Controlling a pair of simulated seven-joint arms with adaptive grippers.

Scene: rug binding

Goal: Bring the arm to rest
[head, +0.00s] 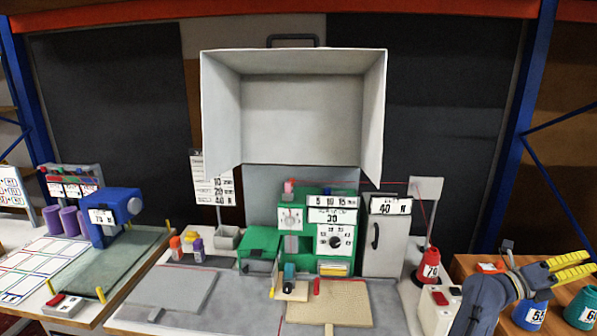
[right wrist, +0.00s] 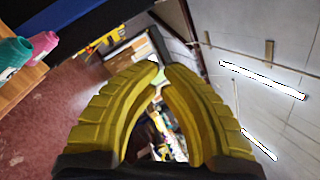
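My right arm comes in at the lower right of the head view. Its gripper (head: 590,261) has two yellow ribbed fingers pointing right, with a narrow gap between them and nothing held. It is raised over the wooden side table (head: 466,264), in front of and above the thread cones there. In the right wrist view the same fingers (right wrist: 161,68) lean towards each other, with a small gap at the tips. My left arm and gripper are not in view.
A blue cone (head: 530,315) and a teal cone (head: 583,308) stand below the right gripper. A red cone (head: 430,266) stands left of the arm. The green machine (head: 330,240) sits mid-bench under the grey hood (head: 300,120). A blue rack post (head: 520,120) rises behind.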

